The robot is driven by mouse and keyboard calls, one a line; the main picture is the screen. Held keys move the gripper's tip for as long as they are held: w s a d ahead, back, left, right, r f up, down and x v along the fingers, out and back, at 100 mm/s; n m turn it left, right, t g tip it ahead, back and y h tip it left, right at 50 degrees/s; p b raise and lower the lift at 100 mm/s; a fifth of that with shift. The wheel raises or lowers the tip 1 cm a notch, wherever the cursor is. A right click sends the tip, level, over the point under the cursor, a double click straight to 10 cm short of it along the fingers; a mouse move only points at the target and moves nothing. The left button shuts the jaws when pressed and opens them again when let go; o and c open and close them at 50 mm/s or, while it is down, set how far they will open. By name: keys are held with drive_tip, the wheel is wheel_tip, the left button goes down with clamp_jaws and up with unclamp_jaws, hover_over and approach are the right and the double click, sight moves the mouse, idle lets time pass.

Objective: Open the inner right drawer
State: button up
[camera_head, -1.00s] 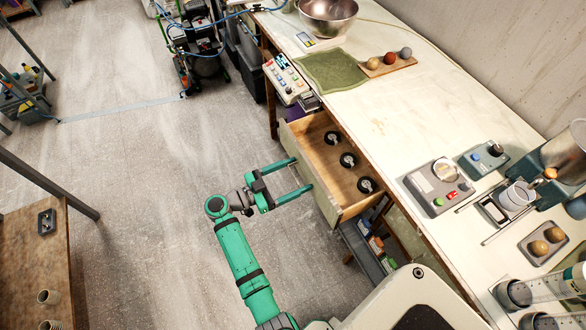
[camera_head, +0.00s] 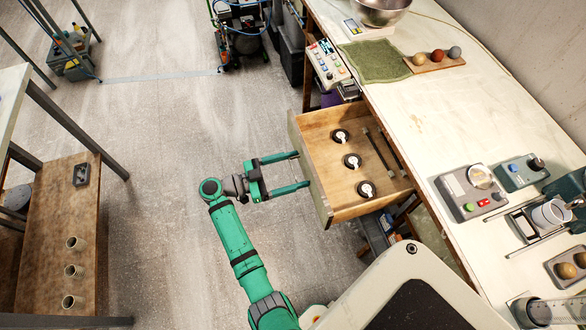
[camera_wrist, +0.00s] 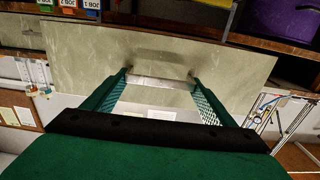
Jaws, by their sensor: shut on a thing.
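The wooden drawer (camera_head: 318,201) under the long workbench is pulled well out, and its inside shows in the head view. Several round black-and-white pieces (camera_head: 352,161) lie in a row in it, with two dark rods (camera_head: 378,150) behind them. My green gripper (camera_head: 302,172) is at the drawer's outer face. In the wrist view, my gripper (camera_wrist: 160,82) has its fingers at the two ends of a pale metal bar handle (camera_wrist: 150,82) on the pale drawer front (camera_wrist: 225,70). The fingers are shut on this handle.
A low wooden table (camera_head: 60,215) stands at the left. The floor (camera_head: 170,130) between is clear.

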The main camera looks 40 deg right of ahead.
drive_tip(key=o, duration=1.5)
drive_tip(key=v, duration=1)
drive_tip(key=shift+a, duration=0.35)
drive_tip(key=shift+w, duration=0.1)
